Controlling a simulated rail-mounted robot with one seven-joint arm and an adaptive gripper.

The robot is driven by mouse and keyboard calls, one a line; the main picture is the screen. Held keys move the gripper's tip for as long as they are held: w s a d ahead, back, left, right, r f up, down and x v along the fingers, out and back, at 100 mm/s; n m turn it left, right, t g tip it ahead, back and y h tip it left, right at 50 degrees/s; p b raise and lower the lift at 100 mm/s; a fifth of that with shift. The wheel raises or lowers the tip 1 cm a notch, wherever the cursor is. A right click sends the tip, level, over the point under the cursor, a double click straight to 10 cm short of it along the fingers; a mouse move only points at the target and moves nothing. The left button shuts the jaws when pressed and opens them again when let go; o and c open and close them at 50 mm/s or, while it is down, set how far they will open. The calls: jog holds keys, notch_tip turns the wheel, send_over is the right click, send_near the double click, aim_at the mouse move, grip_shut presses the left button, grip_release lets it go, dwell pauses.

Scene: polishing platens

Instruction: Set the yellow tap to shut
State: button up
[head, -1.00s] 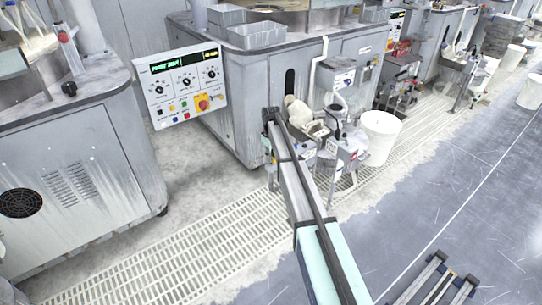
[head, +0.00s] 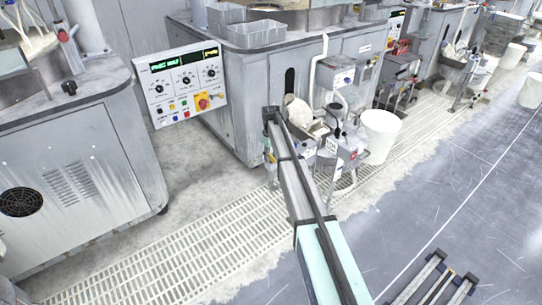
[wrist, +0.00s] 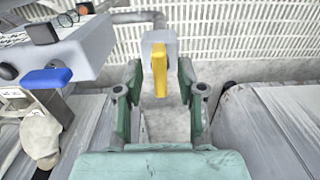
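The yellow tap (wrist: 159,72) shows in the wrist view as a narrow upright lever on the front of a pale grey block (wrist: 152,41). My gripper (wrist: 158,84) is open, with a green finger on each side of the lever. The lever lies between the fingertips, with a gap visible on both sides. I cannot tell from this view how deep the lever sits between the fingers. In the head view the tap is hidden or too small to make out, near the far end of my arm.
In the wrist view, a grey unit with a blue part (wrist: 46,78) stands at left, above a cream cloth-like item (wrist: 40,135). In the head view, a white bucket (head: 380,137) stands right of my arm, and a control panel (head: 181,84) hangs at left.

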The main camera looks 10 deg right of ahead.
aim_at(271, 155)
jog(key=shift+r, duration=0.1)
notch_tip(271, 155, up, 12)
dwell(0.7)
jog(key=s+f+m+g+p, duration=0.1)
jog(key=s+f+m, duration=0.1)
jog(key=s+f, duration=1.35)
jog(key=s+f+m+g, duration=0.1)
jog(key=s+f+m, duration=0.1)
jog(key=s+f, duration=1.4)
jog(key=s+f+g, duration=0.2)
jog(key=s, duration=1.9)
jog(key=s+f+m+g+p, duration=0.1)
jog(key=s+f+g, duration=0.1)
jog(key=s, duration=1.9)
jog(key=shift+d+g+p, duration=0.15)
jog(key=shift+g+p, duration=0.15)
jog(key=shift+g, duration=0.1)
jog(key=shift+f, duration=0.1)
